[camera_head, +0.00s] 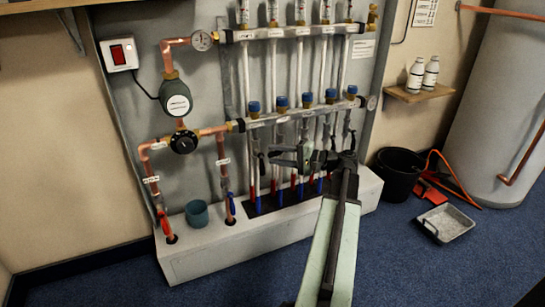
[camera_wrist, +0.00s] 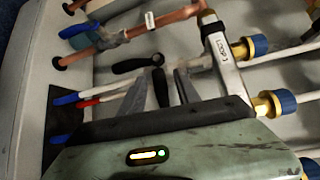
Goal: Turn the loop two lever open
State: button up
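The lower manifold rail (camera_head: 305,113) carries a row of blue-capped valves with black levers under it. My gripper (camera_head: 276,156) reaches in from the right, in front of the pipes below this rail, and hides some levers there. In the wrist view my gripper (camera_wrist: 160,78) has its two grey fingers apart. A black lever (camera_wrist: 160,88) shows between the fingers; it looks like the second in the row, so probably loop two. Contact with it cannot be told. Another black lever (camera_wrist: 137,65), turned crosswise to it, lies just beyond.
A white plinth (camera_head: 210,252) runs under the pipes, with a teal cup (camera_head: 197,213) on it. Copper pipes with red and blue handles stand at left. A black bucket (camera_head: 398,175) and a grey tray (camera_head: 446,223) are on the blue floor at right.

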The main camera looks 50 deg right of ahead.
jog(key=shift+w+a+f, duration=0.1)
jog(key=shift+w+a, duration=0.2)
jog(key=shift+w, duration=0.25)
grip_shut()
dwell(1.0)
